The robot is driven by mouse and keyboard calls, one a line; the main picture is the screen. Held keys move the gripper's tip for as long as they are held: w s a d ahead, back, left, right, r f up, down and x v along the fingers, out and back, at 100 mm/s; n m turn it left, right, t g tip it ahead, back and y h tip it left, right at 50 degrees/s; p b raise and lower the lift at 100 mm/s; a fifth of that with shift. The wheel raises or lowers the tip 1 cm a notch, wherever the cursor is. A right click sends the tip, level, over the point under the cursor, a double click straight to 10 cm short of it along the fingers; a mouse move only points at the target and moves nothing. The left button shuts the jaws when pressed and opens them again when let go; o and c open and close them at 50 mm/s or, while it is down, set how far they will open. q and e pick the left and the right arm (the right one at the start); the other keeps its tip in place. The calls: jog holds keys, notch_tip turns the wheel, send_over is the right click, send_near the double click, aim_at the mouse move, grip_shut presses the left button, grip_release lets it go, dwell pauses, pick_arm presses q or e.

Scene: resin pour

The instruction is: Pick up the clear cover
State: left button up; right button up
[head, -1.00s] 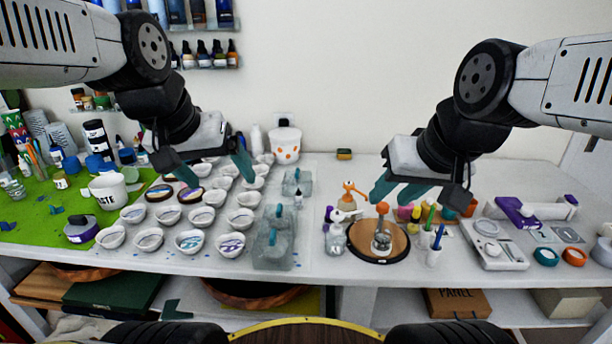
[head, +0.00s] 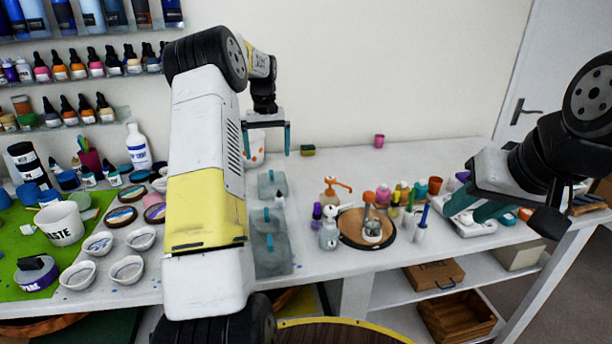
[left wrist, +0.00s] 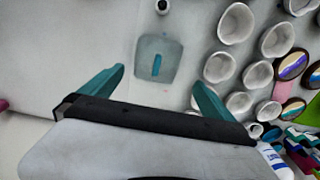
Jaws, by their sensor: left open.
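My left gripper (head: 267,154) is open and empty, pointing down above and a little behind the far cover. In the left wrist view, the cover's handle appears between and slightly beyond my fingertips (left wrist: 158,79). My right gripper (head: 490,210) hangs at the right over the table; its opening is unclear.
White cups (head: 127,270) stand left of the covers, many hidden by my left arm. A round wooden board (head: 350,230) with bottles stands to the right. A spotted tub (head: 256,150) and a sponge (head: 308,150) are at the back.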

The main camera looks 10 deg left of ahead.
aim_at(271, 172)
pick_arm(q)
jog(key=shift+w+f, duration=0.2)
jog(key=shift+f, duration=0.25)
jog(key=shift+w+f, duration=0.2)
jog(key=shift+f, duration=0.25)
jog(key=f, duration=0.7)
jog(key=shift+s+d, duration=0.15)
jog(key=shift+d, duration=0.05)
jog(key=shift+c, duration=0.2)
jog(key=c, duration=1.1)
